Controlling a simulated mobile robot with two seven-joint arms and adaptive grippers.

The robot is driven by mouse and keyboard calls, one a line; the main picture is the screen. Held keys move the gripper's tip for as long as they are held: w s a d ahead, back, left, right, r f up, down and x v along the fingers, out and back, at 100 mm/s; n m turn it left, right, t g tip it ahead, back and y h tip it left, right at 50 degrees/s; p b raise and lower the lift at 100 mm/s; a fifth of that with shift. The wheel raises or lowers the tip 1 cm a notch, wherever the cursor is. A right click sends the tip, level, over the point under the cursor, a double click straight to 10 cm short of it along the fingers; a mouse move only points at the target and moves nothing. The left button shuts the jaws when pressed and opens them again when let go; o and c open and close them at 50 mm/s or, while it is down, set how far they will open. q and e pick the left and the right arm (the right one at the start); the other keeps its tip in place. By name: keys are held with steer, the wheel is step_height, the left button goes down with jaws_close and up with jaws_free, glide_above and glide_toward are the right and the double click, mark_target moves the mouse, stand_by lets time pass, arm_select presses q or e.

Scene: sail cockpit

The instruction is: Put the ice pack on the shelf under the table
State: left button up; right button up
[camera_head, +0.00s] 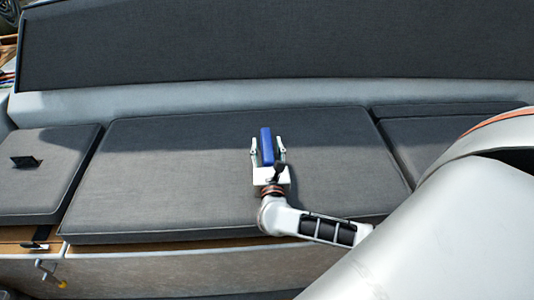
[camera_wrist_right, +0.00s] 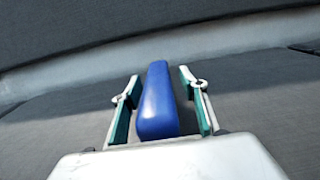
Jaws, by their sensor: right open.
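The blue ice pack (camera_head: 267,146) lies on the dark grey middle seat cushion of the bench. My right gripper (camera_head: 268,152) is open, with one finger on each side of the ice pack. In the right wrist view the ice pack (camera_wrist_right: 157,100) stands between the two green-padded fingers (camera_wrist_right: 158,103), with a gap visible on both sides. My left gripper is not in view. Neither the table nor its shelf shows in these frames.
The dark backrest (camera_head: 280,45) runs behind the seat. A small black object (camera_head: 26,161) sits on the left cushion (camera_head: 45,185). A metal crank-like handle (camera_head: 48,272) is on the bench front at lower left. The middle cushion (camera_head: 160,170) is otherwise clear.

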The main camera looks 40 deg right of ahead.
steer(key=shift+c, duration=0.4)
jaws_close()
steer(key=shift+r, duration=0.1)
